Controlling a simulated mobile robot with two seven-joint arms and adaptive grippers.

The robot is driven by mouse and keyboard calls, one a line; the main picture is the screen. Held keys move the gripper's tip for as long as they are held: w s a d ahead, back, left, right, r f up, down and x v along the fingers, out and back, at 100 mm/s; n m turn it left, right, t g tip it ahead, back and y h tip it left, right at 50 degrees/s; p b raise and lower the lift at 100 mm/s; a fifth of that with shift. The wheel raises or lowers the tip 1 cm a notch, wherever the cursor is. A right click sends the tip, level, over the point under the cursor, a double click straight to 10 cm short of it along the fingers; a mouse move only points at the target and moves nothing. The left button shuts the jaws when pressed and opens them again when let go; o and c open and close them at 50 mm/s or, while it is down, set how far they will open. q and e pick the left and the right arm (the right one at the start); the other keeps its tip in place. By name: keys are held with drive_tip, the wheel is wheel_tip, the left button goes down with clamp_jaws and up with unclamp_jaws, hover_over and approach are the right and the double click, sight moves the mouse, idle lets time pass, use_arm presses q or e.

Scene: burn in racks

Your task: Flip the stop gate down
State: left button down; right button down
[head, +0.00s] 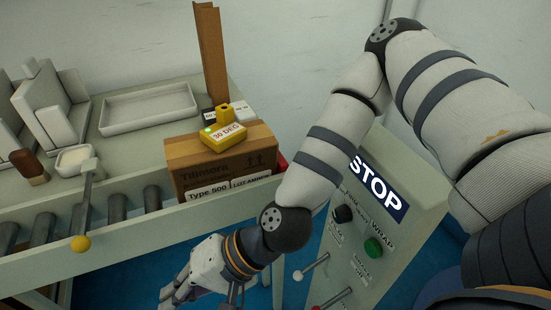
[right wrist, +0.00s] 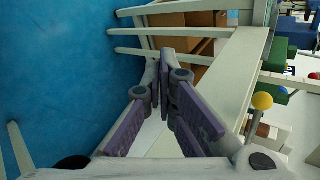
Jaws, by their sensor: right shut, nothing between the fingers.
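A grey lever with a yellow ball (head: 81,243) at its end reaches out over the front rail of the roller conveyor. It is fixed to a small pale block (head: 92,168) beside the rollers. I take it for the stop gate's handle, but cannot be sure. A yellow ball on a stem (right wrist: 262,101) also shows at the right in the right wrist view. My right gripper (head: 172,297) is low, in front of the conveyor, right of the ball and apart from it. Its fingers (right wrist: 166,55) are closed together and empty. My left gripper is not in view.
A cardboard box (head: 222,165) with a yellow device (head: 223,136) on top stands on the conveyor's right part. A control panel (head: 365,235) with a STOP sign and knobs stands at the right. A white tray (head: 150,108) lies behind. Blue floor (right wrist: 70,60) is open beside the frame.

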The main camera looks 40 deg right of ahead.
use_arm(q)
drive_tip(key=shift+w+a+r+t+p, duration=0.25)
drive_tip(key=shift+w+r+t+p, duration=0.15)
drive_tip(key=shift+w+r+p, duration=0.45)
use_arm(e)
drive_tip(key=s+d+f+n+g+h, duration=0.1)
drive_tip(key=s+d+f+g+h, duration=0.1)
drive_tip(key=s+f, duration=0.3)
drive_tip(key=s+d+f+n+g+h, duration=0.1)
drive_tip(key=s+d+f, duration=0.3)
drive_tip(key=s, duration=0.7)
drive_tip(key=shift+s+f+n+g+h, duration=0.15)
drive_tip(key=shift+f+n+g+h, duration=0.25)
drive_tip(key=shift+f+g+h, duration=0.35)
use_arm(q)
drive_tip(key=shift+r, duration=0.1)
